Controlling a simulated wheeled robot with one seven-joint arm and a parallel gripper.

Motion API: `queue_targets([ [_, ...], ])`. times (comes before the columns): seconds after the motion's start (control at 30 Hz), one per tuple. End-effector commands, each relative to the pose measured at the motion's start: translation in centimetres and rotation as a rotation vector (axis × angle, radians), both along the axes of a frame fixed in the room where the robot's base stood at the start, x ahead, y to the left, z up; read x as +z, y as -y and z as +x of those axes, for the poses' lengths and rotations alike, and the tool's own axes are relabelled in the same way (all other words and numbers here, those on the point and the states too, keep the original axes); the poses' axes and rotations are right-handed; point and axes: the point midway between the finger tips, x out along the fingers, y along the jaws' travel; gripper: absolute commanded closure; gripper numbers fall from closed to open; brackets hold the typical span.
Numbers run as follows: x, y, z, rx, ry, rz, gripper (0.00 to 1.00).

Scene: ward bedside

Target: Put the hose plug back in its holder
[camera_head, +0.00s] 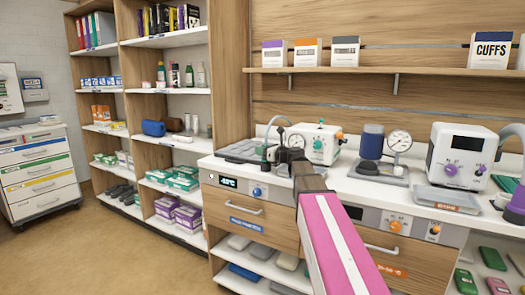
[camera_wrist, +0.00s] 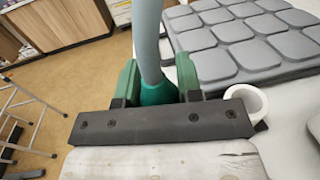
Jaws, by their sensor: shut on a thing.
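The hose plug (camera_wrist: 158,93) is green, on the end of a grey hose (camera_wrist: 147,40) that runs up and away in the wrist view. My gripper (camera_wrist: 158,84) is shut on the plug, with one green finger on each side of it. In the head view my gripper (camera_head: 272,155) is over the counter near the grey padded mat, and the hose (camera_head: 281,119) arches above it. A white ring-shaped cup (camera_wrist: 263,105), which looks like the holder, stands just right of the gripper in the wrist view. The plug is outside it. The plug's lower end is hidden behind the gripper.
The grey padded mat (camera_wrist: 215,62) lies close beside the gripper. A white device with dials (camera_head: 322,145) and a gauge stand (camera_head: 379,172) stand to the right on the counter.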

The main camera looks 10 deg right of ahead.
Motion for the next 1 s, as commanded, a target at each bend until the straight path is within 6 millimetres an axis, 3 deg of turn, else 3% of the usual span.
queue_targets([
  [0.6,-1.1,0.0,0.0,0.0,0.0,0.0,0.9],
  [0.63,-1.1,0.0,0.0,0.0,0.0,0.0,0.64],
  [0.7,-1.1,0.0,0.0,0.0,0.001,-0.001,0.41],
  [0.73,-1.1,0.0,0.0,0.0,0.001,-0.001,0.37],
  [1.0,-1.1,0.0,-0.1,0.0,0.001,-0.001,0.37],
])
